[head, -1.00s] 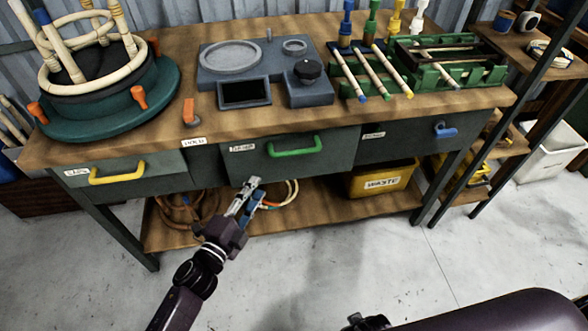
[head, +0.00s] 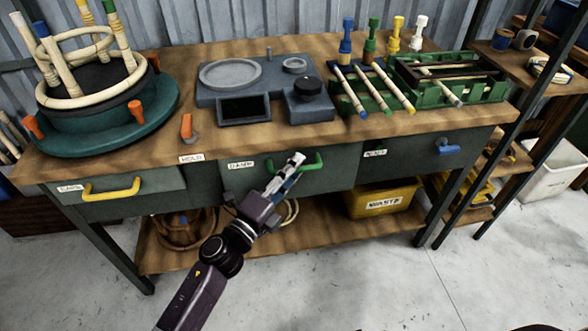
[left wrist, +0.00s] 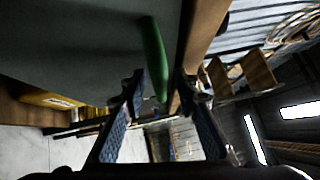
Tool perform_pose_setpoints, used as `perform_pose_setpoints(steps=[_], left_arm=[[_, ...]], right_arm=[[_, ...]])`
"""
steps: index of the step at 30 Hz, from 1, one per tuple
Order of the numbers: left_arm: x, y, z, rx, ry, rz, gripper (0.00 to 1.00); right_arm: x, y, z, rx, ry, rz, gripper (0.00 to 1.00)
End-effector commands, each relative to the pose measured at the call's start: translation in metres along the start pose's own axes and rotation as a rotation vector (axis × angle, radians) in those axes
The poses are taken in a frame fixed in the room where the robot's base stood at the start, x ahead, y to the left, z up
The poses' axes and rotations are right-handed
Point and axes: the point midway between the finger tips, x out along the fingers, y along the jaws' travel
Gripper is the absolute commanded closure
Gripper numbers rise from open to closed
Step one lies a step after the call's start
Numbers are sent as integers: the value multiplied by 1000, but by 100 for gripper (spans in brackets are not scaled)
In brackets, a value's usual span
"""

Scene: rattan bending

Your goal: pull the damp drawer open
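The damp drawer (head: 330,178) is the middle drawer of the workbench, with a label reading DAMP and a green handle. It looks shut, flush with its neighbours. In the left wrist view the green handle (left wrist: 153,55) runs between the two fingertips of my left gripper (left wrist: 163,88). The fingers are apart, with gaps beside the handle, so the gripper is open. My right gripper is not in view.
A drawer with a yellow handle (head: 112,190) is at the left and one with a blue handle (head: 447,147) at the right. A yellow waste bin (head: 383,200) stands on the lower shelf. The floor (head: 380,280) before the bench is clear.

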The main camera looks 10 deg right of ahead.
Motion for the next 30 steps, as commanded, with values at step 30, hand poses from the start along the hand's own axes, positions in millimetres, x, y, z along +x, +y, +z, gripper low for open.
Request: perform_pose_setpoints(steps=[30], left_arm=[[-5,-1,-5,-4,0,2,100]], right_arm=[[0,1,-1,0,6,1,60]])
